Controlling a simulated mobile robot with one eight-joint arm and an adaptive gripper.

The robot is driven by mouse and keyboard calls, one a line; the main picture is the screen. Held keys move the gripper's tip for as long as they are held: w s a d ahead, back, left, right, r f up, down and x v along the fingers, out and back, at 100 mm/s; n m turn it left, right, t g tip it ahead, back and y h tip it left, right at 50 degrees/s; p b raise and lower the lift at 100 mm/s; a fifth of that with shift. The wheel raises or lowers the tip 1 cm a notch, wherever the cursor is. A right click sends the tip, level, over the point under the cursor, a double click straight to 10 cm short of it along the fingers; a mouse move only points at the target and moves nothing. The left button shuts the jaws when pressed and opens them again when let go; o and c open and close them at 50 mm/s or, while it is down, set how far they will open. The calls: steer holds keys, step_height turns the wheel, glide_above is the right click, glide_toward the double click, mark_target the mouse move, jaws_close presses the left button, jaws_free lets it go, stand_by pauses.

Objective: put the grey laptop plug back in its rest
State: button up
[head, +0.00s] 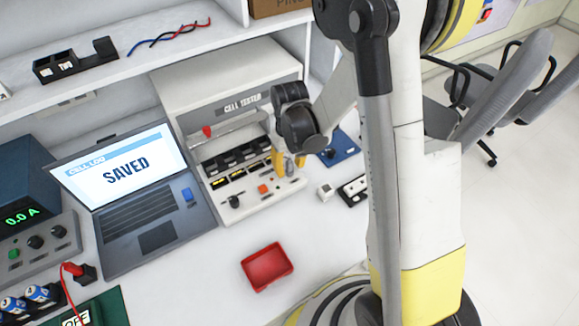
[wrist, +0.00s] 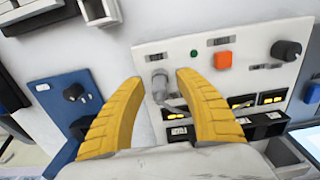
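My gripper (wrist: 160,82) has its yellow fingers apart, so it is open. In the head view my gripper (head: 289,163) is at the right end of the cell tester (head: 282,194). A grey cylindrical piece (wrist: 160,80) shows at the tester's front panel, between and beyond the fingertips, with gaps on both sides. It may be the grey laptop plug, but I cannot tell for sure. A small pale block (head: 325,192) sits on the bench right of the tester and may be the rest; its top is too small to read.
The laptop (head: 155,238) showing SAVED stands left of the tester. A blue plate (wrist: 62,105) with a dark knob is beside the tester. A black strip (head: 353,190) lies by the pale block. A red tray (head: 267,267) is in front, with clear bench around it.

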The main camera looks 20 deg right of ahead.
jaws_close()
